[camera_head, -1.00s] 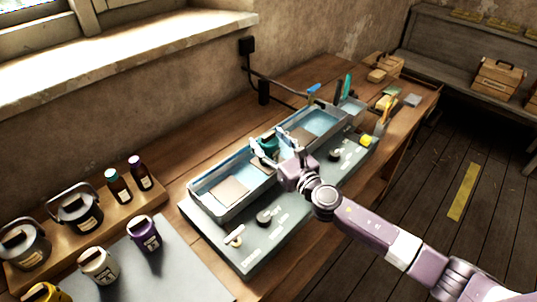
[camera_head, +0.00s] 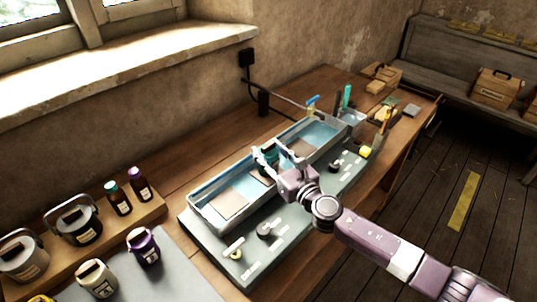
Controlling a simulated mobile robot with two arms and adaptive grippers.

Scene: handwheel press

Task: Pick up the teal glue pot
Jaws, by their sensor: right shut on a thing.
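The teal glue pot (camera_head: 270,162) shows as a small dark teal shape between the fingers of my right gripper (camera_head: 271,151), over the middle of the long blue-lined tray (camera_head: 196,203). My right gripper is shut on it, with the arm reaching in from the lower right. The fingers and wrist hide much of the pot. I cannot tell whether its base touches the tray. My left gripper is out of view.
The tray is on a grey base with knobs (camera_head: 268,230). Tins and bottles stand at the left, including a purple pot (camera_head: 143,246). A cable runs along the wall.

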